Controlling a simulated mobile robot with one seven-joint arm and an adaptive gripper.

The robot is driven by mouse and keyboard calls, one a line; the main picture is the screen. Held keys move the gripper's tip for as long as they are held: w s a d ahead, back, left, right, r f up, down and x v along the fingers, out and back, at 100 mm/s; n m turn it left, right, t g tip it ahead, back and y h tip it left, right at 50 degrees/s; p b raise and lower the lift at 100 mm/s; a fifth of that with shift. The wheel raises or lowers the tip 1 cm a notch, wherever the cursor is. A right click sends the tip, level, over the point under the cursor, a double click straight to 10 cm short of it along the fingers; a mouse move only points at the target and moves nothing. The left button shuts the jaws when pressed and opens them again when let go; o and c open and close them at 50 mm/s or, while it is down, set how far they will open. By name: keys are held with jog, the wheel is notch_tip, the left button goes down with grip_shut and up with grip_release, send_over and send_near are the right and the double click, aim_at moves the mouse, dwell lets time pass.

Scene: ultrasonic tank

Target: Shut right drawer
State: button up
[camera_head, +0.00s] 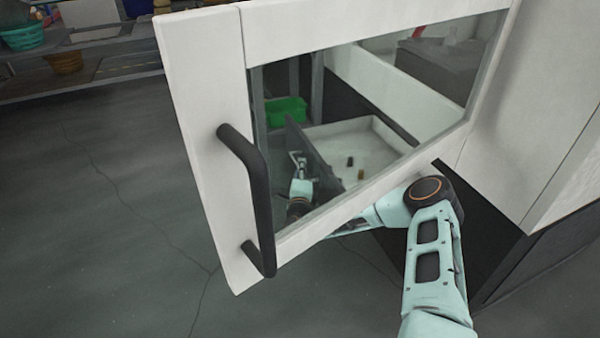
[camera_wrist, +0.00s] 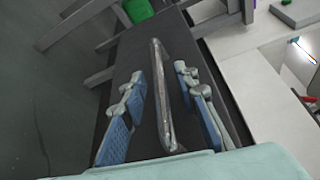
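An open drawer shows through the glass in the head view, with a white inside (camera_head: 345,132) and a dark front panel (camera_head: 318,160). In the wrist view the dark front (camera_wrist: 128,62) carries a long metal bar handle (camera_wrist: 163,95). My gripper (camera_wrist: 160,82) is open, with one blue-padded finger on each side of this handle. A gap shows between the handle and both fingers. In the head view my gripper (camera_head: 299,160) shows small through the glass, close to the drawer front. Whether it touches the front cannot be told.
A white door (camera_head: 205,130) with a glass pane and black handle (camera_head: 250,190) stands open in front of the drawer; my arm passes beneath it. Two small items (camera_head: 355,168) lie in the drawer. A green bin (camera_head: 287,110) stands behind. Floor at left is clear.

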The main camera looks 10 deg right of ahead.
jog(key=shift+w, duration=0.35)
jog(key=shift+c, duration=0.6)
grip_shut()
